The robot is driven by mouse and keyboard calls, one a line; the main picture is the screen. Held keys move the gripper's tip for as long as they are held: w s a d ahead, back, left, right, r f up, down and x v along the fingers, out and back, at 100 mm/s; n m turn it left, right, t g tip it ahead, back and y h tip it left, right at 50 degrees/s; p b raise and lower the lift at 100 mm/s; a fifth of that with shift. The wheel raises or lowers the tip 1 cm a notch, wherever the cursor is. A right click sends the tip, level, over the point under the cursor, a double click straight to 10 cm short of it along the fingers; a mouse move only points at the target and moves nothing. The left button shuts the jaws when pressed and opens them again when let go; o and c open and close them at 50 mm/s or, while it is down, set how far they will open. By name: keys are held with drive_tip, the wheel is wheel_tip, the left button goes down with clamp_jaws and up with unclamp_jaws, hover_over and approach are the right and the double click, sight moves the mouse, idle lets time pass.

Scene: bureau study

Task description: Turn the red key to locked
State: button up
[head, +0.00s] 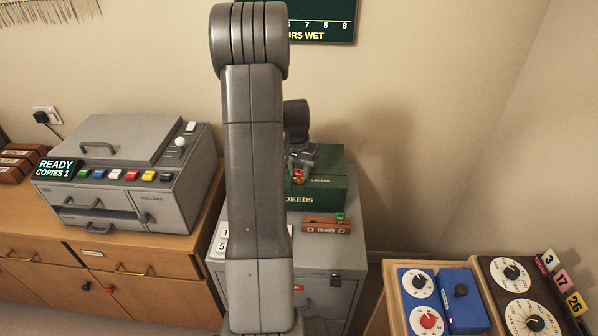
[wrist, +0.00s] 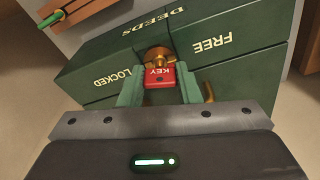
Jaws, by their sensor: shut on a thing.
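The red key (wrist: 161,77), marked KEY, sits in a round brass lock (wrist: 156,54) on the dark green deeds box (head: 322,194). My gripper (wrist: 160,84) is shut on the red key, with one green finger on each side of its head. In the wrist view LOCKED (wrist: 119,77) is lettered to the left of the lock and FREE (wrist: 211,46) to the right. The key's head lies between the two words, and I cannot tell which it is set to. In the head view the key (head: 299,175) shows small below my wrist.
The box stands on a grey filing cabinet (head: 335,262). A wooden block with a green part (head: 326,225) lies in front of it. A grey copier (head: 125,175) is at left, and dial panels (head: 421,300) are at right. The wall is close behind.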

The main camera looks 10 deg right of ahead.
idle(0.3)
drive_tip(key=shift+m+b, duration=0.5)
drive_tip(key=shift+m, duration=1.4)
drive_tip(key=shift+m+g+h+b, duration=0.35)
drive_tip(key=shift+m+b, duration=0.2)
drive_tip(key=shift+m, duration=1.25)
drive_tip(key=shift+m, duration=0.7)
drive_tip(key=shift+m+g+b, duration=0.25)
drive_tip(key=shift+m+b, duration=0.1)
drive_tip(key=shift+m, duration=0.75)
